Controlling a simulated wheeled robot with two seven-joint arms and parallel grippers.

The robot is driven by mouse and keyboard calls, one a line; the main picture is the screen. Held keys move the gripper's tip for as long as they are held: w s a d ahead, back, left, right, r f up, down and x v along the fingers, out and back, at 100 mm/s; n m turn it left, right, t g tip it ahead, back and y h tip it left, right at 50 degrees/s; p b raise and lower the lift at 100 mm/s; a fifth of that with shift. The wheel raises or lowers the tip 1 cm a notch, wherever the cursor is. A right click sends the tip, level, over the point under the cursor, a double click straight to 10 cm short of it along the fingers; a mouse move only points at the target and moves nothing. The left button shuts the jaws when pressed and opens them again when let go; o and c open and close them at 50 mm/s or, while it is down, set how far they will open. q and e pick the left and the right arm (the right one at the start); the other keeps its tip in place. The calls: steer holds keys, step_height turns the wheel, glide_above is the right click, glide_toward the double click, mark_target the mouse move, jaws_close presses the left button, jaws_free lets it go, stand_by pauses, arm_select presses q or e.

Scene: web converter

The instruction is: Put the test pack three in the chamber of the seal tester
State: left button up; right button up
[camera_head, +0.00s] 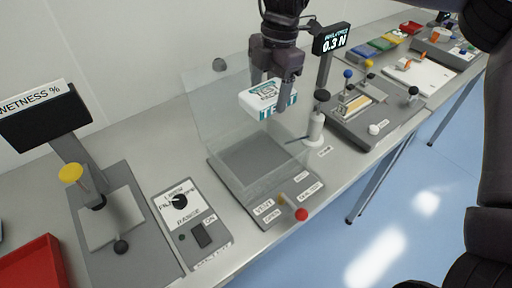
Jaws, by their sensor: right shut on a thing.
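My right gripper (276,88) is shut on a white and teal test pack (268,98), whose printed label is partly readable as "TEST". It holds the pack in the air above the seal tester (232,188). The seal tester's chamber (255,160) is a dark grey rectangle, and no pack shows in it. Its clear lid (207,105) stands raised and tilted back. The pack appears in front of or above the lid; the exact gap cannot be told. My left gripper is not in view.
A red-knobbed lever (301,214) and labels sit at the tester's front. A white post with a black knob (316,120) stands right of the chamber. A range control box (192,222) and a wetness meter (45,115) are left. Another device (375,118) is right.

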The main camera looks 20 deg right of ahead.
glide_above(265, 161)
steer(key=f, duration=0.4)
steer(key=shift+s+d+f+b, duration=0.2)
steer(key=shift+d+f+b, duration=0.05)
steer(key=shift+f+b, duration=0.15)
steer(key=f, duration=0.8)
steer(key=shift+w+d+f+b, duration=0.1)
steer(key=shift+w+b, duration=0.2)
steer(key=shift+b, duration=0.1)
steer(key=shift+f, duration=1.05)
step_height(265, 161, down, 3)
steer(key=shift+f+p, duration=0.2)
steer(key=shift+p, duration=0.25)
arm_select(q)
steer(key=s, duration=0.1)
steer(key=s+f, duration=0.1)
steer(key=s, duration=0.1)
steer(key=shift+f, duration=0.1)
arm_select(e)
steer(key=shift+f, duration=0.15)
